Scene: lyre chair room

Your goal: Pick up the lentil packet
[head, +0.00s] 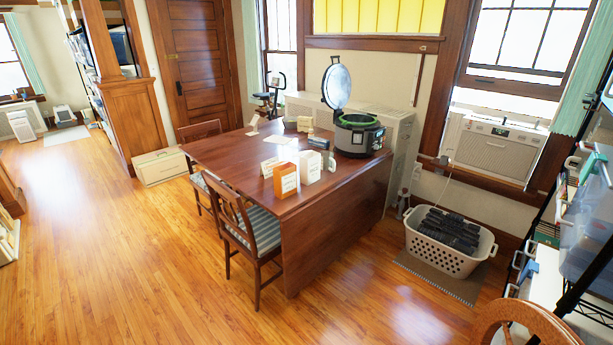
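Several small packets and boxes stand on the brown wooden table (222,157). An orange box (286,180) stands near the table's front edge, with a white box (309,166) just behind it to the right. A small cream packet or card (270,167) is left of them. A dark box (318,143) lies farther back, and pale items (305,124) stand near the far edge. I cannot read the labels, so I cannot tell which one is the lentil packet. Neither of my grippers shows in the head view.
An open-lidded cooker (358,136) stands at the table's right rear. Wooden chairs (247,228) stand along the table's left side. A laundry basket (448,246) with dark contents sits on a mat at right, near shelving (585,215). The wooden floor at left and front is clear.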

